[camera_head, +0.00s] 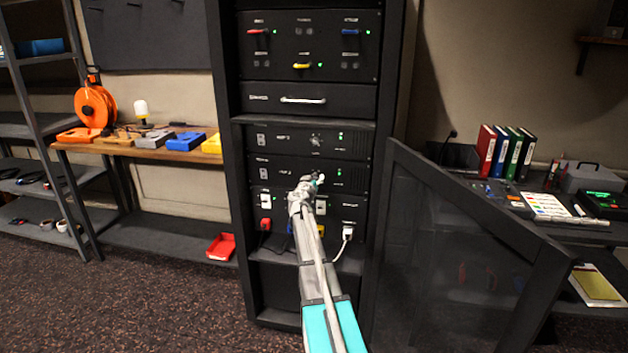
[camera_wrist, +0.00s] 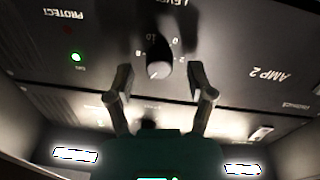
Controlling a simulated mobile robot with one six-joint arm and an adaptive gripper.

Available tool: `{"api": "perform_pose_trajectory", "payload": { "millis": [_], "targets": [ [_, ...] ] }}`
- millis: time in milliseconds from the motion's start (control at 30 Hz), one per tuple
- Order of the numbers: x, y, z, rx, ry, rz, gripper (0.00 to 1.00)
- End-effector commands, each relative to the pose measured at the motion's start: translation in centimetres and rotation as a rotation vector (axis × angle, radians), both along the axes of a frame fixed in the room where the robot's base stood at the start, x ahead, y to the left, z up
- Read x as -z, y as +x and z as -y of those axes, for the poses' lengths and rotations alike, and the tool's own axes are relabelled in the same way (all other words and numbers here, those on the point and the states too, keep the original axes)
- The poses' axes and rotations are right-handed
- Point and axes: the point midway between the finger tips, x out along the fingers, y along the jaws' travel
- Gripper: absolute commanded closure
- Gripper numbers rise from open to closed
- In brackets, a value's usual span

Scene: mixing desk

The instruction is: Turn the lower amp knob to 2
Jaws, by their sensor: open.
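The lower amp is the panel marked AMP 2 (camera_wrist: 266,74), seen upside down in the wrist view. Its dark level knob (camera_wrist: 157,62) has a light end face and a printed scale around it. My gripper (camera_wrist: 161,72) is open, with one finger on each side of the knob in the picture. I cannot tell whether either finger touches it. In the head view my gripper (camera_head: 311,182) is in front of the lower amp panel (camera_head: 280,172) and hides most of its knob. The knob's exact setting is too unclear to read.
The upper amp knob (camera_head: 316,139) is just above. A drawer with a pale handle (camera_head: 303,100) is higher up. The rack's open door (camera_head: 460,245) stands to the right of my arm. Plugs and cables, including a white plug (camera_head: 348,232), are below the lower amp.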

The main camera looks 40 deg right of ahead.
Motion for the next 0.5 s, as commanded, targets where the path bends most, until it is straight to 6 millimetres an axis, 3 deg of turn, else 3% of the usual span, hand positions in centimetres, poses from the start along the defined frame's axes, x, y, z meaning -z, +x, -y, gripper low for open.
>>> {"api": "perform_pose_trajectory", "payload": {
  "millis": [300,500],
  "targets": [
    [0.00,0.04,0.15,0.000,0.000,0.000,0.31],
    [0.00,0.03,0.15,0.001,0.000,0.000,0.66]
  ]
}}
